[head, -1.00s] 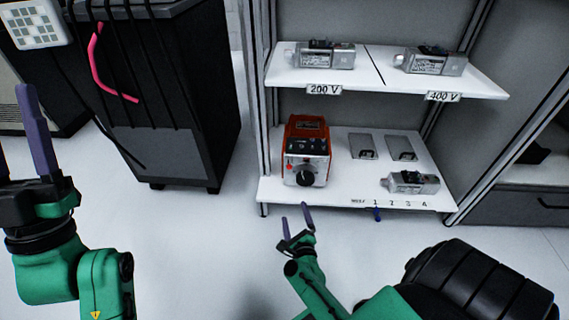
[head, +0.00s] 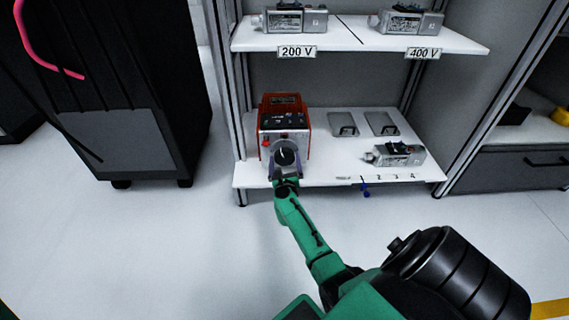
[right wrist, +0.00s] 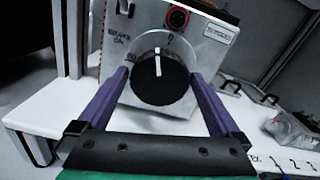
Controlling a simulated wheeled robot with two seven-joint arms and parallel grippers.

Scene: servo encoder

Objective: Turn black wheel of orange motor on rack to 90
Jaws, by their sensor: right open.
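The orange motor (head: 284,112) with a silver front stands on the left of the lower rack shelf. Its black wheel (head: 285,153) faces me and also shows in the right wrist view (right wrist: 160,85). The wheel's white mark points nearly straight up, close to a 0 on the silver plate. My right gripper (head: 286,174) is in front of the wheel. In the right wrist view its purple fingers (right wrist: 160,76) are open, one on each side of the wheel. I cannot tell whether they touch it. My left gripper is out of view.
A grey device (head: 396,154) lies on the right of the lower shelf (head: 330,172), before two flat grey plates (head: 343,124). The upper shelf (head: 345,35) holds two more devices above 200 V and 400 V labels. A dark cabinet (head: 110,95) stands left of the rack.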

